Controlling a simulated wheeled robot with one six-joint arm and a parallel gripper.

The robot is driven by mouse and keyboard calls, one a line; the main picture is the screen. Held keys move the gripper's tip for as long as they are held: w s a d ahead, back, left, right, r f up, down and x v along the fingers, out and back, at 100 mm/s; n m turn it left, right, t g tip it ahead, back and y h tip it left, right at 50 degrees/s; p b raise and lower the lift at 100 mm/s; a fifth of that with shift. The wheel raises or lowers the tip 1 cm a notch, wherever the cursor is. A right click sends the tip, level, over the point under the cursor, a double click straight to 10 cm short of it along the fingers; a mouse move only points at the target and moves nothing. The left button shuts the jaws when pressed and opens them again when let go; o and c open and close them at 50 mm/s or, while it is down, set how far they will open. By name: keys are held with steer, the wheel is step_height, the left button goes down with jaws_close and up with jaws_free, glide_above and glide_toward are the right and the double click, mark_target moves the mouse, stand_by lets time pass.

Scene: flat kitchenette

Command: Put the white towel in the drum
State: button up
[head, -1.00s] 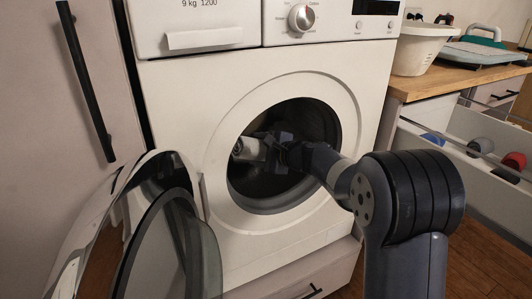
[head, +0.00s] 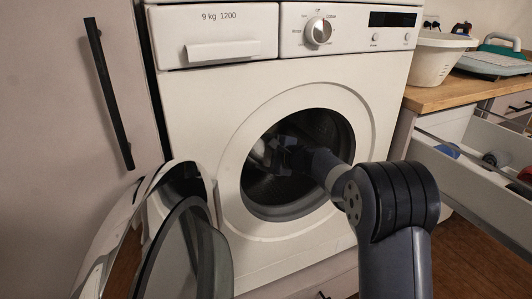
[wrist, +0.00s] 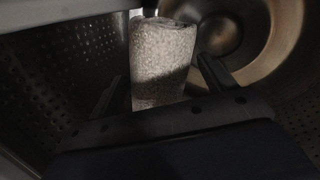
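The white towel (wrist: 163,65) shows in the wrist view as a pale, speckled roll between the two fingers of my gripper (wrist: 160,72). Its lower end is hidden behind the gripper's body. In the head view a small pale part of the towel (head: 258,151) shows at the tip of my gripper (head: 270,150), inside the opening. The gripper appears shut on the towel, though its contact with the fingers is dark. The drum (head: 275,190) is dark in the head view; its perforated wall (wrist: 50,75) shows in the wrist view.
The washing machine (head: 190,110) stands in front of me. Its round door (head: 160,240) is open at the lower left. A counter (head: 445,95) with a white basin (head: 437,60) is at the right, above an open drawer (head: 470,175) holding several coloured items.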

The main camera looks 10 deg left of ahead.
steer(key=shift+o, duration=1.1)
steer(key=shift+d, duration=0.1)
steer(key=p+v, duration=0.1)
steer(key=v, duration=0.9)
steer(key=shift+s+d+r, duration=0.15)
steer(key=shift+s+d, duration=0.05)
steer(key=shift+s, duration=0.05)
steer(key=b+x, duration=0.1)
steer(key=x, duration=0.9)
steer(key=shift+w+a+f, duration=0.1)
steer(key=shift+a+f, duration=0.1)
steer(key=shift+s+d+r+b, duration=0.3)
steer(key=shift+s+d, duration=0.2)
steer(key=shift+s, duration=0.2)
steer(key=shift+s+d+r+b, duration=0.15)
steer(key=shift+s+d+b, duration=0.1)
steer(key=shift+s+d, duration=0.35)
steer(key=shift+s+a, duration=0.1)
steer(key=shift+a, duration=0.05)
